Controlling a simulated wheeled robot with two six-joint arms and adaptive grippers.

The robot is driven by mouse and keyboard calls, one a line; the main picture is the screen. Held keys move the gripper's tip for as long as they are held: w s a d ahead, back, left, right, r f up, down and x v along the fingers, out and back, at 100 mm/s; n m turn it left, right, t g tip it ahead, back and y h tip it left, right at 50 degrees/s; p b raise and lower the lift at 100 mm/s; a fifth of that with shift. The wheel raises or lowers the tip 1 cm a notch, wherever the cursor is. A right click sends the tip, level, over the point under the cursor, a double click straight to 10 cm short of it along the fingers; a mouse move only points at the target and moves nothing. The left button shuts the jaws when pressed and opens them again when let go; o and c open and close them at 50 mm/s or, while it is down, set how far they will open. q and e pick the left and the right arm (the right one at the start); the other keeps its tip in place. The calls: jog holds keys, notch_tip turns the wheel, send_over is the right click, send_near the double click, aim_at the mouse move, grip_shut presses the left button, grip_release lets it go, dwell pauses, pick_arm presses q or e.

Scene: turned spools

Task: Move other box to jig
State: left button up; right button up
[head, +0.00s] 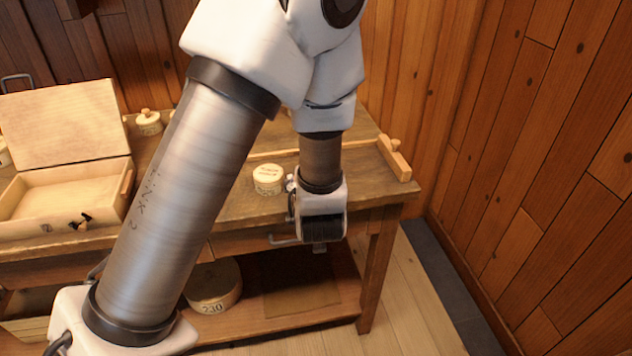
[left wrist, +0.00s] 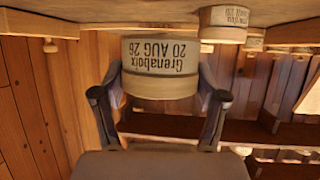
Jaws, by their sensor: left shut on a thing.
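In the left wrist view my left gripper (left wrist: 158,100) is shut on a round, pale wooden box (left wrist: 160,85) whose label, reading "Grenaboix 20 AUG 26", appears upside down. In the head view this gripper (head: 321,228) is at the table's front edge, right of centre, and the held box is hidden. Another round, labelled box (head: 268,178) stands on the tabletop just left of the gripper; it also shows in the left wrist view (left wrist: 223,24). A wooden rail and block (head: 394,158) at the table's right end may be the jig. My right gripper is out of view.
An open wooden case (head: 62,225) stands on the table's left. A small knobbed round box (head: 149,124) sits farther back. A larger round box (head: 214,285) is on the lower shelf. A plank wall (head: 560,180) rises at the right.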

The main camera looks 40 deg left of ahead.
pick_arm(q)
jog(key=w+a, duration=0.1)
jog(key=w, duration=0.3)
jog(key=w+a+p, duration=0.1)
jog(key=w+a, duration=0.1)
jog(key=w, duration=0.3)
jog(key=w+a+f+p, duration=0.1)
jog(key=w, duration=0.3)
jog(key=shift+w+a, duration=0.2)
jog(key=shift+w, duration=0.15)
jog(key=shift+w+a+f, duration=0.1)
jog(key=shift+w+f, duration=0.1)
jog(key=shift+f, duration=0.15)
notch_tip(320, 180, down, 3)
jog(key=shift+r+p, duration=0.2)
jog(key=shift+p, duration=0.15)
jog(key=shift+f, duration=0.3)
jog(key=o, duration=1.1)
jog(key=shift+f, duration=0.1)
